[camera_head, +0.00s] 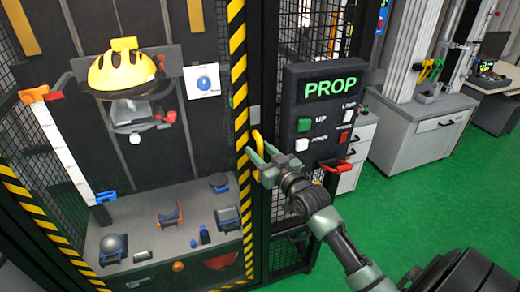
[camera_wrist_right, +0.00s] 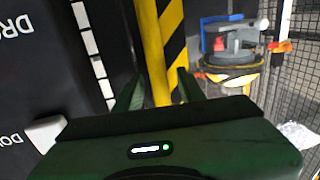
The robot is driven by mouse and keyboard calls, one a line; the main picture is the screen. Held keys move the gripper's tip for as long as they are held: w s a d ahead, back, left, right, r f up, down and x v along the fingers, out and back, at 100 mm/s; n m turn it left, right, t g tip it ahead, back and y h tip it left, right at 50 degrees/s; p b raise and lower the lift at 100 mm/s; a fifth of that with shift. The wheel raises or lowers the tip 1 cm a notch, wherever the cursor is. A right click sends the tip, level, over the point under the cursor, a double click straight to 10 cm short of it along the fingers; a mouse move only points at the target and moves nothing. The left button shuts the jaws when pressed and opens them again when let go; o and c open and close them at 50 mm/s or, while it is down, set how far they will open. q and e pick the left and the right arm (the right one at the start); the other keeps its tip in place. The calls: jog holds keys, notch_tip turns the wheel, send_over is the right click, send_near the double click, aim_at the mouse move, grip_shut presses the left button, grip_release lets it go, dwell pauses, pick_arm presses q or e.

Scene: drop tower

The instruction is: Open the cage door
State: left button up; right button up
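The cage door (camera_head: 240,95) has a black-and-yellow striped edge, which also shows in the right wrist view (camera_wrist_right: 172,35). It appears closed in its dark frame. A yellow upright handle (camera_head: 258,143) is at this edge, left of the control panel. My right gripper (camera_head: 262,158) is at the handle. In the right wrist view, the yellow handle (camera_wrist_right: 153,45) passes between its two green fingers (camera_wrist_right: 160,80), which stand apart with a gap at the right finger. Whether the left finger touches the handle is hard to tell. My left gripper is not in view.
A black control panel (camera_head: 322,88) reading PROP, with buttons, stands just right of the handle. Inside the cage are a yellow helmet (camera_head: 122,72) and several small items on a grey base (camera_head: 165,248). Green floor (camera_head: 415,195) is open at right, before a grey cabinet (camera_head: 425,135).

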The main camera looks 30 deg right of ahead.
grip_shut()
dwell(1.4)
